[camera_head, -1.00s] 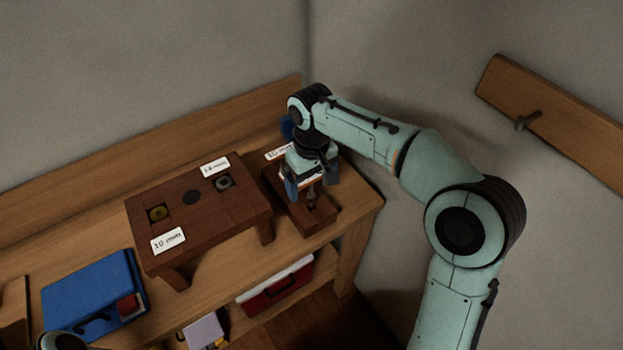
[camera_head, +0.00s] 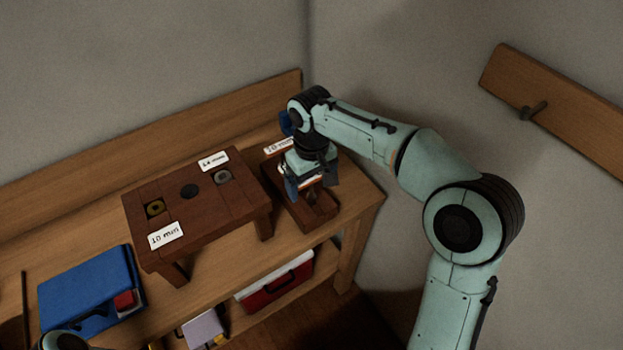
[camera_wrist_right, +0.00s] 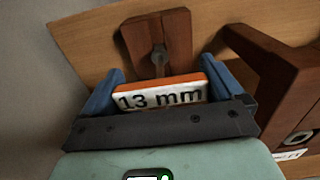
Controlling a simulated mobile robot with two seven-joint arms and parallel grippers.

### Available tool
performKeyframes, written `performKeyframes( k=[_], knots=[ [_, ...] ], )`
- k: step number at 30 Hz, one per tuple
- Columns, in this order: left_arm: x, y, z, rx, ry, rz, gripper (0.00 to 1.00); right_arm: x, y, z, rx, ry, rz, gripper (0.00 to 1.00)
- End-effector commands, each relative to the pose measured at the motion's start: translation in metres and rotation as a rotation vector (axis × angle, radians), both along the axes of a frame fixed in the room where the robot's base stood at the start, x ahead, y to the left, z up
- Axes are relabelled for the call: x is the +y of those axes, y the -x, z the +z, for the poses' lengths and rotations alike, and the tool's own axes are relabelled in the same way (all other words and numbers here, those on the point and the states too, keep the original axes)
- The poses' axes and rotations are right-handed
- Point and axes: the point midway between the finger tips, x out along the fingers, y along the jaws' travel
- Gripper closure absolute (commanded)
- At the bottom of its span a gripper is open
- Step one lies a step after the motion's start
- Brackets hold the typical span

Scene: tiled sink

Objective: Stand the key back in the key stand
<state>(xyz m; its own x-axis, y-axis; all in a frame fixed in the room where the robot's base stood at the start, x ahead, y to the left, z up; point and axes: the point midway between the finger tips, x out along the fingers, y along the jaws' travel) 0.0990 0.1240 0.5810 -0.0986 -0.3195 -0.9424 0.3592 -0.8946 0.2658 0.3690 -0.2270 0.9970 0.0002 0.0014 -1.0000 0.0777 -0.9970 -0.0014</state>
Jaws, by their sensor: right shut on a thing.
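The key has an orange-edged white handle with "13 mm" on it (camera_wrist_right: 160,95), and a grey shaft (camera_wrist_right: 158,62) points away from the handle. My right gripper (camera_head: 311,186) is shut on the handle, with a blue finger at each end of it; the fingers also show in the right wrist view (camera_wrist_right: 163,70). A small brown wooden stand (camera_head: 316,217) lies directly below the gripper, and its block shows ahead of the shaft in the wrist view (camera_wrist_right: 136,42). I cannot tell whether the shaft tip is in the stand's slot. Of my left arm only a bit shows at the lower left; its gripper is out of view.
A brown raised block on legs (camera_head: 188,222), with round sockets and white size labels, stands left of the gripper. A blue case (camera_head: 85,290) lies at the lower left. A red box (camera_head: 275,285) sits on the lower shelf. Walls close in behind and right.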

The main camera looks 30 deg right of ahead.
Motion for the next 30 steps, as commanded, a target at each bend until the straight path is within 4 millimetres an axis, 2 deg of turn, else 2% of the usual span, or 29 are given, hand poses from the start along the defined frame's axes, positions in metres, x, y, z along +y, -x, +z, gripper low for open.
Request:
performKeyframes(
  k=[28,29,30],
  knots=[
    [0.000,0.006,-0.015,0.007,0.000,0.000,0.40,0.000,0.000,-0.024,0.000,0.000,0.000,0.42],
    [0.000,0.006,-0.015,0.007,0.000,0.000,0.40,0.000,0.000,-0.024,0.000,0.000,0.000,0.02],
    [0.000,0.006,-0.014,0.007,0.000,0.000,0.40,0.000,0.000,-0.024,0.000,0.000,0.000,0.00]
  ],
)
